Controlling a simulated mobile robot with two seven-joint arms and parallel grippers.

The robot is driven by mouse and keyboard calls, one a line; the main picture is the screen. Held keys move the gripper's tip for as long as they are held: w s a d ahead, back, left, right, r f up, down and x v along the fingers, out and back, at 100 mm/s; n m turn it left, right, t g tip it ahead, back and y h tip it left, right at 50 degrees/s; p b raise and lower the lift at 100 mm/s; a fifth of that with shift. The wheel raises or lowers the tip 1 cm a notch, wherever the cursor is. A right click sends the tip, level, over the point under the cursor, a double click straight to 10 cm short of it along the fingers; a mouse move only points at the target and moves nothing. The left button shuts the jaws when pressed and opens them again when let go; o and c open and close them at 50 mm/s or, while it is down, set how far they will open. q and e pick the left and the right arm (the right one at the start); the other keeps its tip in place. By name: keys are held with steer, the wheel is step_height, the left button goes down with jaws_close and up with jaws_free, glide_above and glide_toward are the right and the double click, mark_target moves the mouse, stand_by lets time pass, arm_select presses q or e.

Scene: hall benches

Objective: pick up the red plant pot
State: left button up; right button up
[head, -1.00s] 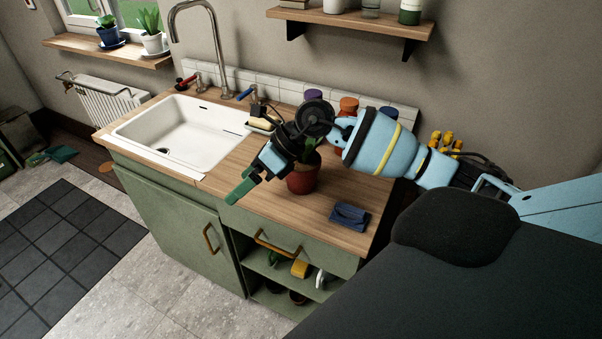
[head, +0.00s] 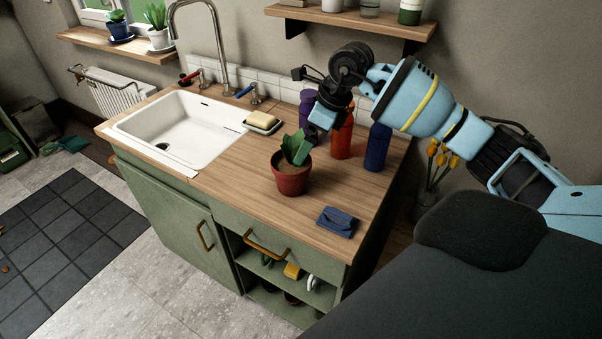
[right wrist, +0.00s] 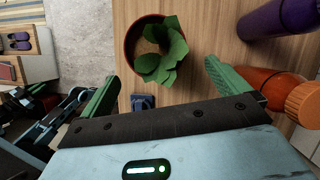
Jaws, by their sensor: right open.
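The red plant pot (head: 293,183) stands upright on the wooden counter, right of the sink, with a green leafy plant in it. My right gripper (head: 303,154) reaches down from the upper right, close above and behind the pot, overlapping the leaves in the head view. In the right wrist view the pot (right wrist: 130,42) lies ahead, its leaves between the lines of the two green fingers. The right gripper (right wrist: 162,73) is open and empty; I cannot tell whether a finger touches the leaves.
Purple (head: 307,108), orange (head: 343,138) and dark blue (head: 377,148) bottles stand behind and right of the pot. A folded blue cloth (head: 338,222) lies near the front edge. A soap dish (head: 262,123) sits by the white sink (head: 180,130). Counter left of the pot is clear.

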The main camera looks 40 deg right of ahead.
mark_target(290, 166)
steer(key=shift+w+a+f, duration=0.25)
steer(key=shift+a+f, duration=0.15)
steer(key=shift+f, duration=0.2)
steer(key=shift+w+a+f, duration=0.1)
steer(key=shift+w+f, duration=0.1)
steer(key=shift+f, duration=0.4)
steer(key=shift+w+a+f, duration=0.1)
steer(key=shift+a+f, duration=0.15)
steer(key=shift+f, duration=0.1)
steer(key=x, duration=0.3)
steer(key=shift+w+a+f+p, duration=0.1)
steer(key=shift+a+p, duration=0.1)
steer(key=shift+p, duration=0.15)
steer(key=shift+w+a+f, duration=0.1)
steer(key=shift+w+f, duration=0.05)
steer(key=shift+f, duration=0.3)
arm_select(q)
steer(key=shift+w+a+r, duration=0.25)
steer(key=shift+w+r, duration=0.1)
steer(key=shift+r, duration=0.05)
arm_select(e)
steer(key=shift+c, duration=0.3)
steer(key=c, duration=0.7)
arm_select(q)
steer(key=shift+s+f, duration=0.1)
steer(key=shift+s, duration=0.05)
arm_select(e)
steer(key=shift+r, duration=0.1)
steer(key=shift+c, duration=0.4)
